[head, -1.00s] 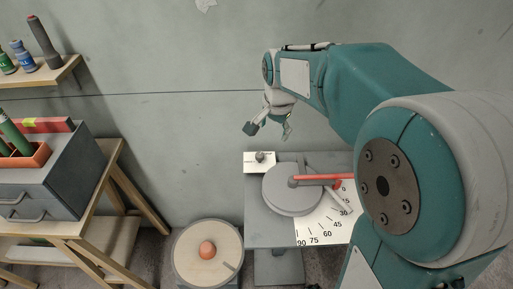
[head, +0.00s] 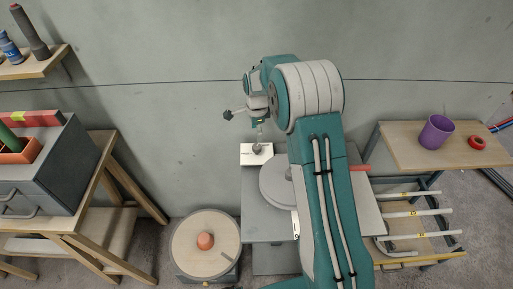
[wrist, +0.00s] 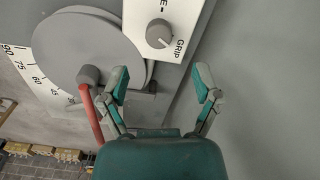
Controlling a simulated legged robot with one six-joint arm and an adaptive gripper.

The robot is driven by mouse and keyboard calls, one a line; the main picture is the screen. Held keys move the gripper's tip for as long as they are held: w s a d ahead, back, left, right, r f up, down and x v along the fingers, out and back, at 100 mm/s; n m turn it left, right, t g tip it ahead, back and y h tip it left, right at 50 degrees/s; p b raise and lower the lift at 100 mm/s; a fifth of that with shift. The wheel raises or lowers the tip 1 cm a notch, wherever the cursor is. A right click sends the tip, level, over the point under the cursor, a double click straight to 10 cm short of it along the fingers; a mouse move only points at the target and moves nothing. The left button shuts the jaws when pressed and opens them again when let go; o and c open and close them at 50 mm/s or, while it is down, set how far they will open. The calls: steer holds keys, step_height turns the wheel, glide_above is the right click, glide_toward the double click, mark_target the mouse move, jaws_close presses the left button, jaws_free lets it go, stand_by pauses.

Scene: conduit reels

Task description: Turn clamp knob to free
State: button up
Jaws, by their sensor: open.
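The clamp knob (wrist: 159,34) is a small grey dial on a white plate (wrist: 189,12) in the wrist view. Its pale mark appears to point toward the word GRIP; of the other word only a final E shows. In the head view the knob (head: 257,149) sits at the back left of the bench, beside the grey disc (head: 275,183). My gripper (wrist: 162,84) is open and empty, its fingers spread either side of the knob's line but apart from it. In the head view my gripper (head: 245,124) is just above the plate.
A red lever (wrist: 94,118) extends from the disc's hub, close to my left finger in the wrist view. An angle scale (wrist: 45,75) lies beside the disc. A round stand with an orange ball (head: 205,241) is at the left. A table with a purple cup (head: 436,132) stands right.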

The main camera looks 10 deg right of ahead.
mark_target(257, 146)
step_height(257, 146, down, 9)
steer(key=shift+r, duration=0.1)
stand_by(0.3)
jaws_close()
